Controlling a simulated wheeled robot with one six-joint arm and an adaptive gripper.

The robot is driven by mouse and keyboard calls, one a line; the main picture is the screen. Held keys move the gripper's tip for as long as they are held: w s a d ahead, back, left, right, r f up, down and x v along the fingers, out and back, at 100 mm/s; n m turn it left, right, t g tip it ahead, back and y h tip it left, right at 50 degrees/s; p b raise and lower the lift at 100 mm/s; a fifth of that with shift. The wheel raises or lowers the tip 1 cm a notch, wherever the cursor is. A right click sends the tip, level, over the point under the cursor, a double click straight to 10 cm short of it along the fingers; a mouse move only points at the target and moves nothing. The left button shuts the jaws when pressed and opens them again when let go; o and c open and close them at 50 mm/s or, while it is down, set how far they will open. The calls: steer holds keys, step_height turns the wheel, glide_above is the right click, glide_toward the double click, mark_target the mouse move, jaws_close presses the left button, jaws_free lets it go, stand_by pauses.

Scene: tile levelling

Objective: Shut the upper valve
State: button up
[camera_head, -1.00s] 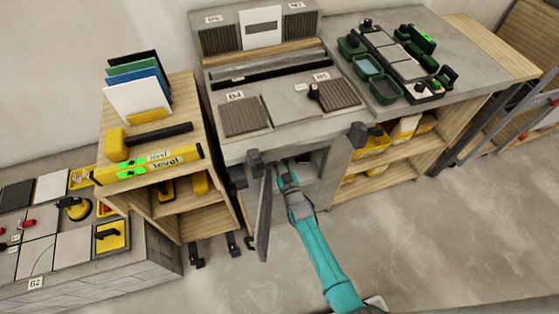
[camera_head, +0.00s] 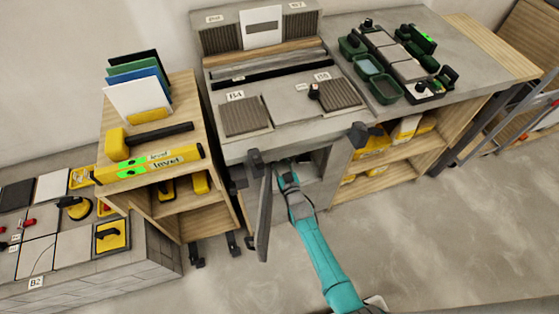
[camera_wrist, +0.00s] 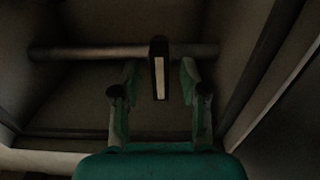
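In the wrist view, a valve handle (camera_wrist: 160,68), a dark bar with a pale strip, stands crosswise on a horizontal pipe (camera_wrist: 85,52) inside the dim cabinet. My gripper (camera_wrist: 160,76) is open, with one finger on each side of the handle. Gaps show between the handle and both fingers. In the head view, my arm reaches through the open front of the cabinet (camera_head: 235,152) under the counter, and my fingers are hidden inside. The valve is hidden in that view.
The grey cabinet door (camera_head: 264,215) stands open just left of my arm. A wooden shelf unit (camera_head: 215,220) stands to the left. Floor at right is clear.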

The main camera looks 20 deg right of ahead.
steer(key=s, duration=1.2)
stand_by(0.5)
steer(key=s+r+g, duration=0.1)
steer(key=s+r, duration=0.2)
steer(key=s, duration=0.9)
steer(key=s+r, duration=0.2)
steer(key=s, duration=1)
steer(key=s+r+g, duration=0.2)
steer(key=s+r, duration=1.4)
steer(key=r, duration=0.2)
steer(key=shift+r+m, duration=0.3)
steer(key=shift+r, duration=0.05)
